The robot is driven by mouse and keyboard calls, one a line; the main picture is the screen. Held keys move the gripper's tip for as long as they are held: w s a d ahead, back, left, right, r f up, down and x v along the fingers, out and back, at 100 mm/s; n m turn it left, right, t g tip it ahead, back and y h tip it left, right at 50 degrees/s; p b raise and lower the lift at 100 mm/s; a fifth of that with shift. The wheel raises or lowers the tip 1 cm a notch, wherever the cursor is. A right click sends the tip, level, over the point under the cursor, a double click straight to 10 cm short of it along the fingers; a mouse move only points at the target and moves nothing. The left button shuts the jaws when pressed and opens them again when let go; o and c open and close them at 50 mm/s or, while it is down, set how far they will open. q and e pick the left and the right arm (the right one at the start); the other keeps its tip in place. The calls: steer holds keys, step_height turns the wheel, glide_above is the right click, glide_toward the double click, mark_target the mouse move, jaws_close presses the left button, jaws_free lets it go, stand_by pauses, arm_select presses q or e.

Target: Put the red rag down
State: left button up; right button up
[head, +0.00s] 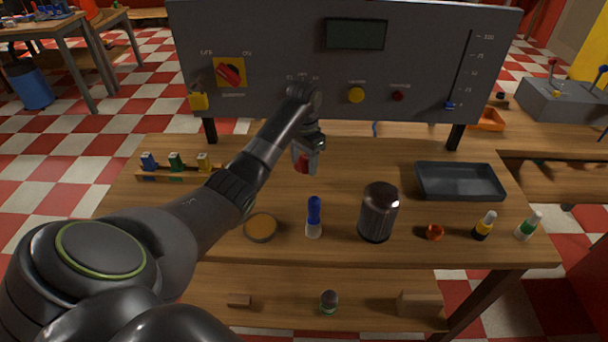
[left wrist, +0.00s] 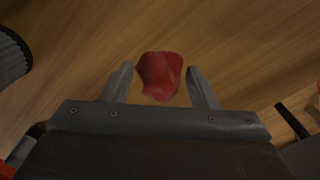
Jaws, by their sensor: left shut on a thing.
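My left gripper (head: 308,160) is above the middle of the wooden table, in front of the grey control panel. I cannot tell whether the rag touches the table. My right gripper is not in view.
The table (head: 330,170) is bare around the gripper. A dark tray (head: 458,182) is at right. The control panel (head: 300,60) stands behind.

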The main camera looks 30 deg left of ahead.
mark_target(304, 183)
arm_select(q)
steer(key=shift+f, duration=0.4)
step_height(304, 183, down, 3)
steer(key=shift+f+p, duration=0.1)
steer(key=shift+p, duration=0.75)
steer(key=shift+f, duration=0.5)
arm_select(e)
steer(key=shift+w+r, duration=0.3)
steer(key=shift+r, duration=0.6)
arm_select(q)
steer(key=shift+f, duration=0.2)
steer(key=o, duration=1.3)
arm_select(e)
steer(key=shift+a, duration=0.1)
arm_select(q)
steer(key=shift+o, duration=0.2)
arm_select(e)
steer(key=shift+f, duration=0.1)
